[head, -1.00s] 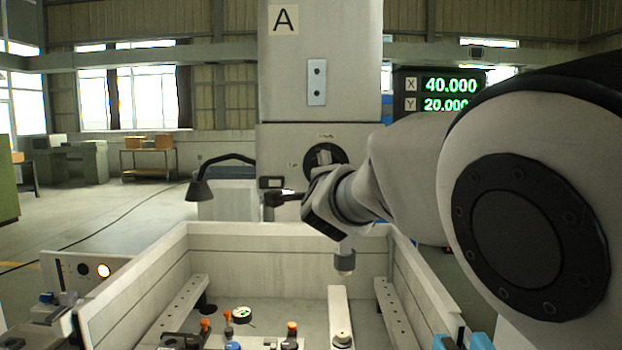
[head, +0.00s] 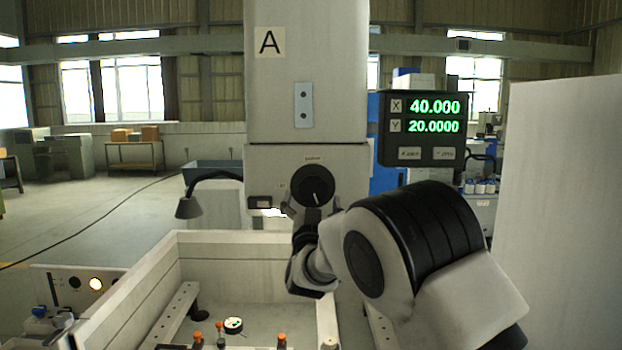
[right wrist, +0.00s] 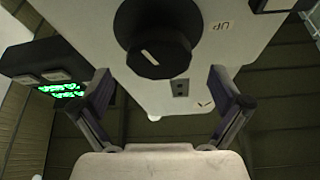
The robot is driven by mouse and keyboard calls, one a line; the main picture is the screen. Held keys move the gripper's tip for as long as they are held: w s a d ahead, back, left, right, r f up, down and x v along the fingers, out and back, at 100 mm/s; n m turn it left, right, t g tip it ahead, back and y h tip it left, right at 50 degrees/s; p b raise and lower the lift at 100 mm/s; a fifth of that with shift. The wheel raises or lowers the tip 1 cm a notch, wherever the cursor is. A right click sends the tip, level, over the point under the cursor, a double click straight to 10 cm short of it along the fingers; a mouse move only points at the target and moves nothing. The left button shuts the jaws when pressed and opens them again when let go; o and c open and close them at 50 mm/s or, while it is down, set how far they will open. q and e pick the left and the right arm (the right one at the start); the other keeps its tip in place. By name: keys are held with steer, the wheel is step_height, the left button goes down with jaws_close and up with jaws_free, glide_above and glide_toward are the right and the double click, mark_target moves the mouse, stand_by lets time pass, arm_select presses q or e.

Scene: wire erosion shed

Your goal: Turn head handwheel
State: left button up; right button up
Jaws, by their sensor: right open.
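The head handwheel is a round black knob (head: 314,186) with a white pointer line, on the pale front of the machine head. In the right wrist view the handwheel (right wrist: 158,40) shows large at the upper middle, its white mark facing me. My right gripper (head: 312,208) is just in front of and below the knob, with its fingers spread to either side. In the right wrist view the gripper (right wrist: 161,80) is open and empty, and the knob lies beyond the fingertips. I cannot tell whether either finger touches it. My left gripper is out of view.
A black lamp (head: 190,206) stands at the left. Below is a pale open tank (head: 215,243) with small fittings inside. A pale panel (head: 560,200) fills the right side.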

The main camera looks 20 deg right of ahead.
mark_target(313, 192)
steer(key=p+x, duration=0.1)
steer(key=x, duration=0.3)
steer(key=shift+w+d+p, duration=0.15)
steer(key=shift+p, duration=0.15)
steer(key=shift+w+f, duration=0.15)
steer(key=shift+w, duration=0.05)
steer(key=shift+s, duration=0.15)
steer(key=shift+c, duration=0.3)
steer(key=shift+s+r, duration=0.2)
steer(key=c, duration=1.1)
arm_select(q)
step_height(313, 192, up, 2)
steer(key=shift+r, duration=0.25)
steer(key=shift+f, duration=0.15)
